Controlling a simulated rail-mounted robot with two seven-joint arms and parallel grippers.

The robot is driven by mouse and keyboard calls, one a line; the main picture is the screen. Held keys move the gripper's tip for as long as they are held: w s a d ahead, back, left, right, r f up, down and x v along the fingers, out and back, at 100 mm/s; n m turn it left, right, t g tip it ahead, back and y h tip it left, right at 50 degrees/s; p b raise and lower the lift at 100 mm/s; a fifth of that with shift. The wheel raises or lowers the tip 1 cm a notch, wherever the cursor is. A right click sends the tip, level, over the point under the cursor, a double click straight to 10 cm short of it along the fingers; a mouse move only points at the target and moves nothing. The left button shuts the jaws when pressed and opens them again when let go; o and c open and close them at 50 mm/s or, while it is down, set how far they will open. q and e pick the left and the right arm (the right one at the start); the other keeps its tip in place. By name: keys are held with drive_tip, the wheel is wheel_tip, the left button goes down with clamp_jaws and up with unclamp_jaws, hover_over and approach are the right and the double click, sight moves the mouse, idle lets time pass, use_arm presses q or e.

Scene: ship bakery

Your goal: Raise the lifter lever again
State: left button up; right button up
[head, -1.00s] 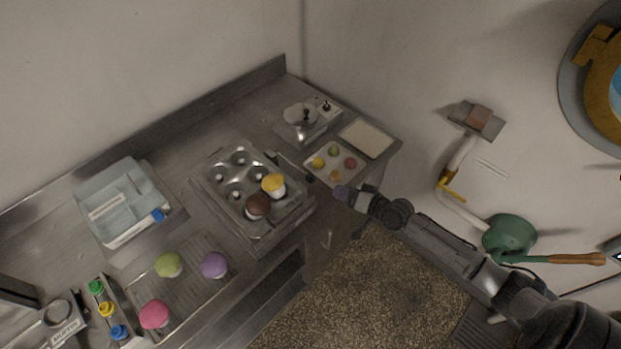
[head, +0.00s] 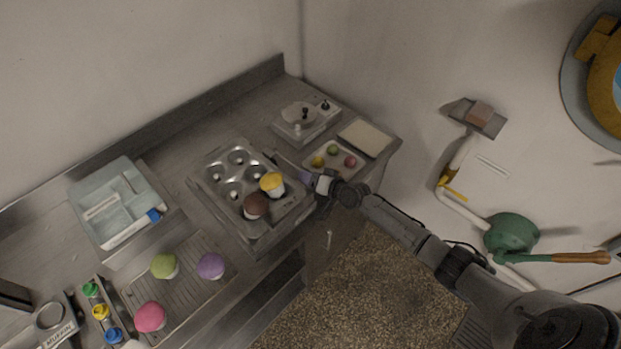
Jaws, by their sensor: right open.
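The muffin tin (head: 213,183) sits on its metal lifter base on the counter. A yellow-topped cupcake and a brown one stand in its near right cups; several cups are empty. A slim bar that looks like the lifter lever (head: 287,164) runs along the tin's right side, slanting down toward my gripper. My right gripper (head: 308,179) is open at the bar's near end, just right of the tin. I cannot tell whether it touches the bar; the fingers are small and partly merge with it. My left gripper is not in view.
A small tray of coloured balls (head: 336,170) lies close beyond my right gripper, beside a pale board (head: 365,138). A white device (head: 303,119) stands behind. A grooved tray (head: 190,287) with three coloured-top cupcakes and a blue bin (head: 101,222) are at left.

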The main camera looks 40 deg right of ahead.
drive_tip(key=shift+w, duration=0.1)
clamp_jaws()
idle(0.6)
